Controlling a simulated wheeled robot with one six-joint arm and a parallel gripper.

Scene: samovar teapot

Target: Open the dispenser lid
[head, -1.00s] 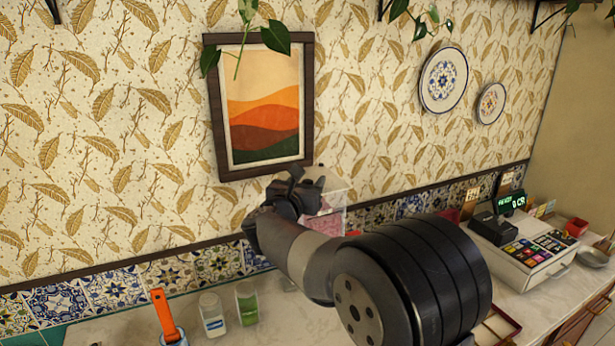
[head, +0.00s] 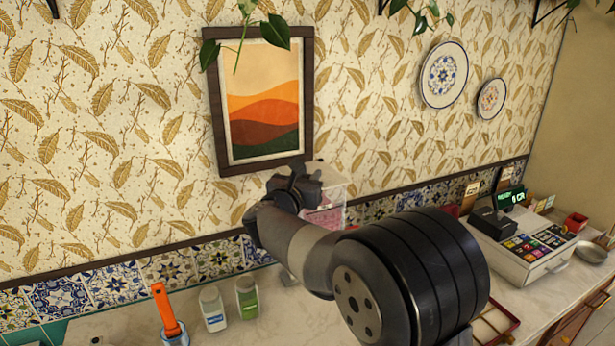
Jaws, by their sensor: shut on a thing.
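The dispenser (head: 328,212) is a clear box with pink contents, standing at the back of the counter against the tiles. My arm hides its lower part and left side. My gripper (head: 299,174) is at the box's upper left edge, shut on the dispenser lid. The fingers are small and dark here, and the lid's edge is mostly hidden behind them. How far the lid is tilted cannot be told.
Left of my arm stand a white-labelled jar (head: 213,309), a green-labelled jar (head: 247,298) and an orange-handled utensil (head: 166,312). A cash register (head: 522,245) stands at the right. A framed picture (head: 262,100) hangs just above my gripper.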

